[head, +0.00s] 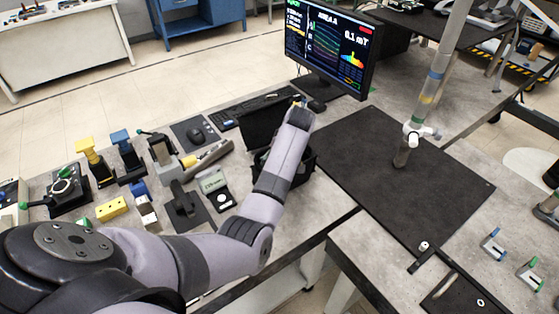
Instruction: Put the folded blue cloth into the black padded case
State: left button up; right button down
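The black padded case (301,168) stands open on the left bench, with its dark lid (262,127) raised behind it. My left arm reaches from the lower left across the case and covers much of its inside. The arm's far end is above the back of the case, close to the lid's right side. The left gripper itself is hidden behind the arm, so what it holds is not seen. I cannot make out a folded blue cloth; it may be hidden by the arm or the case walls. My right gripper is out of view.
A monitor (328,45) and keyboard (258,108) stand behind the case. Stands, a yellow block (111,209) and small instruments crowd the bench to the left. A black mat (400,190) with an upright clear tube (431,85) lies to the right. A gap separates the front benches.

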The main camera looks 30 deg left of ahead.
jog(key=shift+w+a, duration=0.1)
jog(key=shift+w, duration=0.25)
pick_arm(q)
jog(key=o, duration=1.1)
